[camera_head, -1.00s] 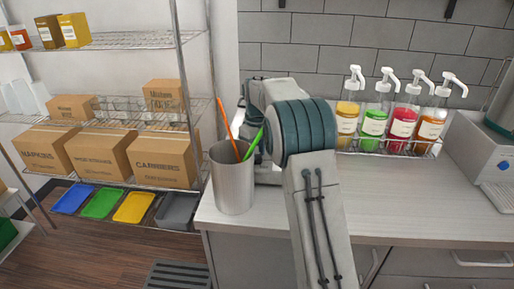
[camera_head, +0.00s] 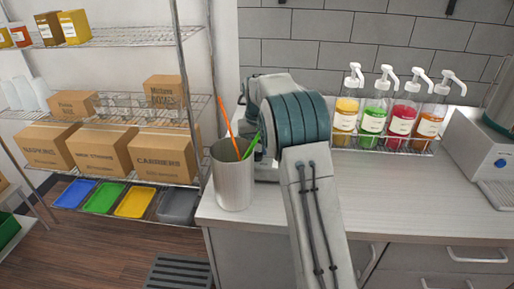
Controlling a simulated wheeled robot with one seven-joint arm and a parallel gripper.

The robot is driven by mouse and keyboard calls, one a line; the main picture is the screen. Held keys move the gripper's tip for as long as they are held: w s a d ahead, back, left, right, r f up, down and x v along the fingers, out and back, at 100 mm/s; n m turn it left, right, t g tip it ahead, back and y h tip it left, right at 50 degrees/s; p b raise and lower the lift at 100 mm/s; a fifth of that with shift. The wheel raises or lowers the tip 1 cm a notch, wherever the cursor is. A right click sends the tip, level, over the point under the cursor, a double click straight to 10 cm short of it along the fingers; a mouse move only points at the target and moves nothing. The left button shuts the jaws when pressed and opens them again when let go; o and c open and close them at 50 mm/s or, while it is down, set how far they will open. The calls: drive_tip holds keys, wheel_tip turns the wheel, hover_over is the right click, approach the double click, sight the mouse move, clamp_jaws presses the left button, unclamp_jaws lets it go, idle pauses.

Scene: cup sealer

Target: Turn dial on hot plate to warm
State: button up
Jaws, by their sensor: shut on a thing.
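My arm (camera_head: 312,215) reaches over the counter and its grey and teal joint (camera_head: 297,122) fills the middle of the view. My gripper cannot be seen; it is hidden behind the arm. No hot plate or dial shows clearly, and whatever is behind the arm is hidden.
A metal cup (camera_head: 232,185) with an orange and a green stick stands on the counter (camera_head: 400,190), left of my arm. Several pump bottles (camera_head: 373,118) stand in a wire rack at the back. A grey machine (camera_head: 485,150) is at the right. Shelves with boxes (camera_head: 162,157) stand left.

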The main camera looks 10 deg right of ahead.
idle(0.3)
drive_tip(key=o, duration=1)
wheel_tip(320, 180, up, 14)
